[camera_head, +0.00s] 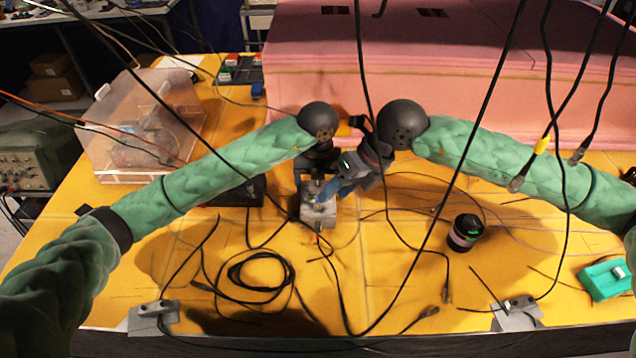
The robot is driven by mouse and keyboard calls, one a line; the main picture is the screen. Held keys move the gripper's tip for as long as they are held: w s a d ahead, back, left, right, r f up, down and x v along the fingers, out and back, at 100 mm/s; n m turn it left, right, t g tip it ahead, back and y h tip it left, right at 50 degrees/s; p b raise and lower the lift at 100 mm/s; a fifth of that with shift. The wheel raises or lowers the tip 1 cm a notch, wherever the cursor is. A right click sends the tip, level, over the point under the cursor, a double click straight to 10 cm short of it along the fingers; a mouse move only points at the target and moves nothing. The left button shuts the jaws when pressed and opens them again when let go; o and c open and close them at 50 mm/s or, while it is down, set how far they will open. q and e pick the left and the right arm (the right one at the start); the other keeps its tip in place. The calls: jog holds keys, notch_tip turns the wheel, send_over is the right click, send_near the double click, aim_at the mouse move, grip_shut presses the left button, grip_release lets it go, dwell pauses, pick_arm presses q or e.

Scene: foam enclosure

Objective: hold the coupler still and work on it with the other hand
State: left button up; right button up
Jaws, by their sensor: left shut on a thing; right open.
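The coupler (318,209) is a small grey metal block on the yellow table, at the middle of the head view. My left gripper (313,184) comes down over it from above and is shut on it; its fingertips are partly hidden. My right gripper (341,189) reaches in from the right, tilted down toward the coupler's top. It is open. A blue piece (327,191) shows between the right gripper and the coupler; I cannot tell whether it touches either.
Black cables hang in front and lie coiled (262,271) on the table (380,290). A black and pink jar (466,232) and a teal box (605,279) stand at right. A clear case (140,125) stands at left, a pink foam block (450,85) behind.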

aim_at(318, 202)
jog(key=a+r+n+t+h, duration=0.25)
jog(key=n+t+h, duration=0.2)
jog(key=n, duration=2.75)
jog(key=shift+n+g+h, duration=0.3)
jog(key=shift+g+h, duration=0.15)
jog(key=shift+s+a+x, duration=0.1)
jog(key=shift+a+x, duration=0.05)
jog(key=shift+x, duration=1.35)
jog(key=shift+s+a+x, duration=0.1)
jog(key=shift+x, duration=1.4)
jog(key=shift+s+a+x, duration=0.1)
jog(key=shift+a+x, duration=0.05)
jog(key=shift+x, duration=1.35)
grip_shut()
